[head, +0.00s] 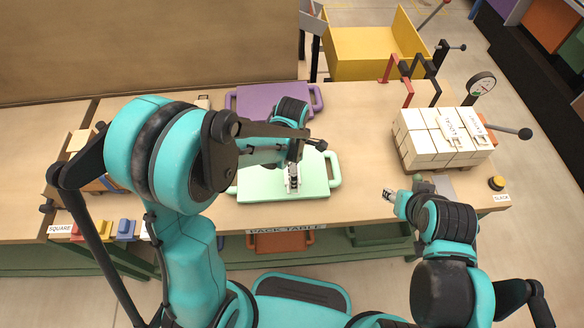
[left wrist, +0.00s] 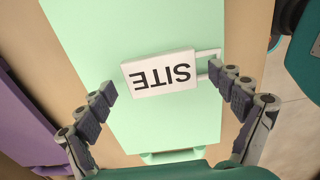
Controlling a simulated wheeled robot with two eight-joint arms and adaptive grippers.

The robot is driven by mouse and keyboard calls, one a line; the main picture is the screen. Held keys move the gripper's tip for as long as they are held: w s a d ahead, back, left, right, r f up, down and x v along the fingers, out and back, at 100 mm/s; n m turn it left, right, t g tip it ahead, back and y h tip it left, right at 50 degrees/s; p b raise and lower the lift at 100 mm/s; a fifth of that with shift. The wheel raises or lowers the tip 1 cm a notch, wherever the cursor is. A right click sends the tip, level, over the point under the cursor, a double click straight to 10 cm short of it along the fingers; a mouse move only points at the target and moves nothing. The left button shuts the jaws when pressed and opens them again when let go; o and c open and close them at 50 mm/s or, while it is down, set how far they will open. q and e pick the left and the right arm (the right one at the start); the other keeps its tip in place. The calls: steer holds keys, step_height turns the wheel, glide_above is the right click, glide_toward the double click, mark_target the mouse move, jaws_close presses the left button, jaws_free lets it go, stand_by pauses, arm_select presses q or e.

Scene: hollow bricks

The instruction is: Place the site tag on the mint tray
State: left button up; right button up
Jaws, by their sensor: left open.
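The site tag (left wrist: 160,74) is a white block lettered SITE with a loop at one end. In the left wrist view it lies on the pale green mint tray (left wrist: 140,125). My left gripper (left wrist: 162,82) is open, with one finger on each side of the tag; I cannot tell whether the right-hand finger touches the loop. In the head view the mint tray (head: 255,188) lies on the table with my left gripper (head: 293,180) over its middle, largely hiding the tag. My right gripper (head: 389,194) is at the table's front, apart from the tray; its jaw opening is unclear.
A purple tray (head: 245,102) lies behind the mint tray. A stack of pale bricks (head: 425,150) stands at the right, near a gauge (head: 482,86) and a yellow button (head: 496,183). Coloured blocks (head: 125,229) sit at the front left. Table is clear between tray and bricks.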

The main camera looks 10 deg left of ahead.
arm_select(q)
step_height(320, 180, up, 11)
steer(key=p, duration=0.3)
steer(key=s+a+r+m+t, duration=0.3)
steer(key=s+r+m, duration=0.1)
steer(key=m, duration=0.6)
steer(key=s+a+r+m+t, duration=0.3)
steer(key=s+m, duration=0.4)
steer(key=m, duration=0.4)
steer(key=shift+a+r+t, duration=0.35)
steer(key=shift+a+t, duration=0.25)
steer(key=shift+a, duration=0.2)
steer(key=shift+w, duration=0.1)
step_height(320, 180, down, 5)
steer(key=b, duration=0.4)
